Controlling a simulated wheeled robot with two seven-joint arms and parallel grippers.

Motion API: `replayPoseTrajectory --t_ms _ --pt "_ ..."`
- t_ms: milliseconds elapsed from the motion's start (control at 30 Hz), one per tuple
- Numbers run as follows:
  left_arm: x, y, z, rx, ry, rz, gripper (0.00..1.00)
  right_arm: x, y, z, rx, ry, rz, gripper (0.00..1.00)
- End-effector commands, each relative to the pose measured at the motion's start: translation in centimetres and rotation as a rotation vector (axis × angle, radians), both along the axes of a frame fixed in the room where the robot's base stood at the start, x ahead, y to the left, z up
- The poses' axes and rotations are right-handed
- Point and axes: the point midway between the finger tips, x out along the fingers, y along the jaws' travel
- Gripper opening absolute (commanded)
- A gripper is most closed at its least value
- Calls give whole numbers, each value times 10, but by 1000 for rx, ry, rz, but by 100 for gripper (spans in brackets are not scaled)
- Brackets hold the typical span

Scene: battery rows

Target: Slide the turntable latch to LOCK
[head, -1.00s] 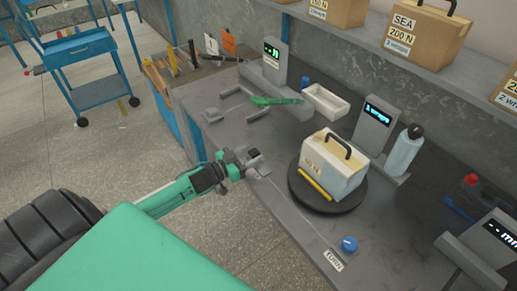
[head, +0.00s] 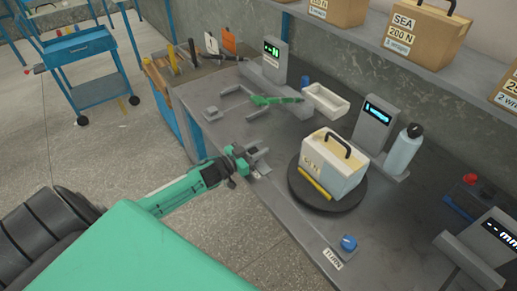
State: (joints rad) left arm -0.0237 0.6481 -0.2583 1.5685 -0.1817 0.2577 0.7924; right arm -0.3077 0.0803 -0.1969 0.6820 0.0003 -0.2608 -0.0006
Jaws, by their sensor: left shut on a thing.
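The turntable (head: 325,206) is a round dark disc on the grey bench. A cream battery box (head: 342,180) with a black handle and a yellow strip at its base stands on it. My left gripper (head: 257,163) is at the bench's front edge, left of the turntable. It is shut on a small grey piece (head: 263,168), which looks like the latch; the fingers hide much of it. I cannot read a LOCK mark. My right gripper is not in view.
A blue knob (head: 348,243) with a TURN label (head: 332,258) sits at the front edge. Behind stand a display post (head: 374,128), a bottle (head: 403,150) and a white tray (head: 326,100). A green tool (head: 275,100) lies farther back. Boxes (head: 425,35) line the shelf.

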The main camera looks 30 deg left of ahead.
Motion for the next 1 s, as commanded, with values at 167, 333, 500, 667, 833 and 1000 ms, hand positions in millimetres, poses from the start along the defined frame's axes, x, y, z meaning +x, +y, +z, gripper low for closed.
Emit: replayPoseTrajectory --t_ms 167,333,500,667,833,1000 --pt "-5 -11 2 -2 2 0 0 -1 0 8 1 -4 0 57" --pt "-16 -39 3 -5 2 -1 0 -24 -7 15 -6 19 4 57" --pt "-21 -50 0 -1 1 -1 0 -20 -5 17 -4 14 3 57" --pt "-21 -51 -1 -1 2 -3 0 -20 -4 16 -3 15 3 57" --pt "-22 -51 -1 -1 2 -3 47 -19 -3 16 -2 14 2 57" --pt "-21 -50 -1 -1 0 -2 51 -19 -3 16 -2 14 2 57"
